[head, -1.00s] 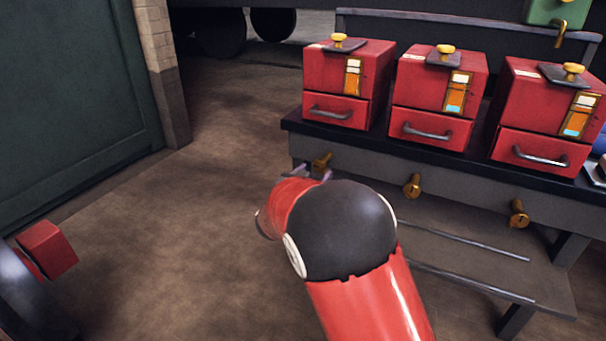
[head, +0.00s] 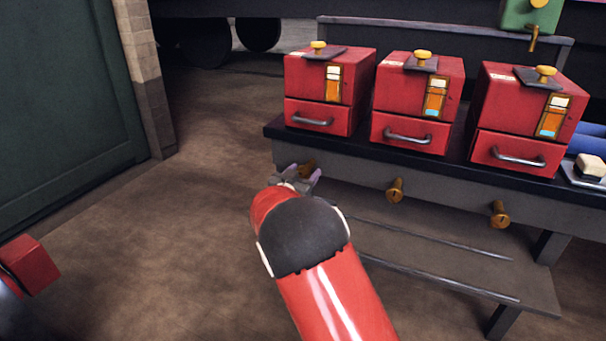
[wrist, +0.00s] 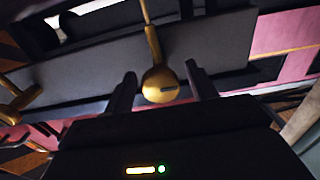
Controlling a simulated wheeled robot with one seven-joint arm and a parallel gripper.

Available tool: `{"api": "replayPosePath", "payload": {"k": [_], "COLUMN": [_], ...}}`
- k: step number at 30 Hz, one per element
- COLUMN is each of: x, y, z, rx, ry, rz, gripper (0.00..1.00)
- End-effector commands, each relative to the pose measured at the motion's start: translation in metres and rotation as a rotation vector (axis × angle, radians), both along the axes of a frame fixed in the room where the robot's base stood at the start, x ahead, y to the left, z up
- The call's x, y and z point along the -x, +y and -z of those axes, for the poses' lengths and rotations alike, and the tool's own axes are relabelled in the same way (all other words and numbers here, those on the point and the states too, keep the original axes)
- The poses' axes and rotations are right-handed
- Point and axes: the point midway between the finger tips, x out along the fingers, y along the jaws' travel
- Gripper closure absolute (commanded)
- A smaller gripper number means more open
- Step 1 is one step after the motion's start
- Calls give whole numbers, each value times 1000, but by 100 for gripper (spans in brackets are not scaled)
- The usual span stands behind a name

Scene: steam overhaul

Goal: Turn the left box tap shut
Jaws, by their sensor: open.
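The left box tap (head: 307,167) is a brass tap on the front rail of the bench, below the left red box (head: 328,88). My arm and fingers partly hide it in the head view.
Two more brass taps, the middle one (head: 395,190) and the right one (head: 499,214), sit along the same rail. The middle red box (head: 416,102) and right red box (head: 526,115) stand on the bench top. Open floor lies left of the bench.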

Motion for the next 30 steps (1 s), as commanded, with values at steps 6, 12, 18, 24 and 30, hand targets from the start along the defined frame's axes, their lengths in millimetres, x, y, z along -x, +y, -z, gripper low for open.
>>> {"api": "replayPosePath", "payload": {"k": [6,12,18,24,30], "x": [0,0,0,0,0], "y": [0,0,0,0,1], "z": [0,0,1,3,4], "rx": [0,-1,-18,-91,-232], "ry": [0,1,-6,-32,-83], "rz": [0,0,-1,-1,0], "gripper": [62,85,85,85,85]}}
